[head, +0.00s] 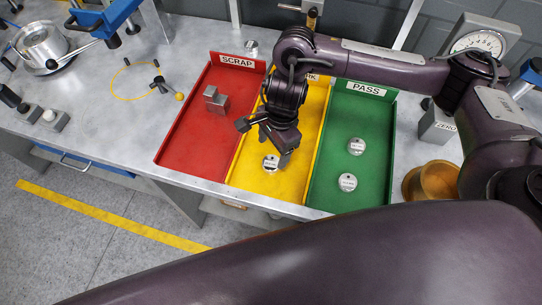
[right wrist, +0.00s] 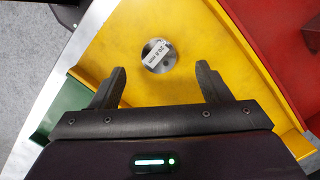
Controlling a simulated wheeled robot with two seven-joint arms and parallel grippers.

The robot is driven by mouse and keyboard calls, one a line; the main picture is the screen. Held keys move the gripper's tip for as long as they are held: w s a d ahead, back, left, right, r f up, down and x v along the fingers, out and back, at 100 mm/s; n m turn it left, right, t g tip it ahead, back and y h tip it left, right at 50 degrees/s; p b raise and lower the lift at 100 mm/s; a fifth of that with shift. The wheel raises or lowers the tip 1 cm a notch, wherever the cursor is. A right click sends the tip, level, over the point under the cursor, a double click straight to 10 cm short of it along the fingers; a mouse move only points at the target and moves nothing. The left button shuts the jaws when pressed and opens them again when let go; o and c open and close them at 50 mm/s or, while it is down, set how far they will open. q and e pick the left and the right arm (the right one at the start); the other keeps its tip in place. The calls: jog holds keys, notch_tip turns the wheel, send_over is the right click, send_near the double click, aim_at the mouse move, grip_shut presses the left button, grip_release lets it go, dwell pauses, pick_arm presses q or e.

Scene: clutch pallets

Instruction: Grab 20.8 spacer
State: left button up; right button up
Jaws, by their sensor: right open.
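A round silver spacer (head: 271,162) with a white label lies flat in the yellow tray (head: 297,185). In the right wrist view the spacer (right wrist: 158,55) shows its label turned sideways; it seems to read 20.8, but the print is small. My right gripper (head: 264,141) is over the yellow tray, pointing down near the spacer. In the wrist view its open fingers (right wrist: 160,80) stand to either side, with the spacer just beyond the tips and nothing between them. My left gripper is not in view.
The red SCRAP tray (head: 190,145) at left holds a grey metal block (head: 215,100). The green PASS tray (head: 325,195) at right holds two labelled spacers (head: 356,146). A brass cup (head: 432,181) and a dial gauge (head: 478,45) stand farther right.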

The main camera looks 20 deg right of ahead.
aim_at(271, 162)
jog(key=shift+s+f, duration=0.2)
jog(key=shift+f, duration=0.8)
jog(key=shift+a+f+p, duration=0.2)
jog(key=shift+f+p, duration=0.2)
jog(key=shift+f, duration=1.45)
jog(key=shift+c, duration=1)
jog(key=c, duration=1)
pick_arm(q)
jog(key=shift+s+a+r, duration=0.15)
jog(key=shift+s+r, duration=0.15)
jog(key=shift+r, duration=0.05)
pick_arm(e)
jog(key=shift+w, duration=0.1)
jog(key=shift+c, duration=0.4)
jog(key=shift+r, duration=0.1)
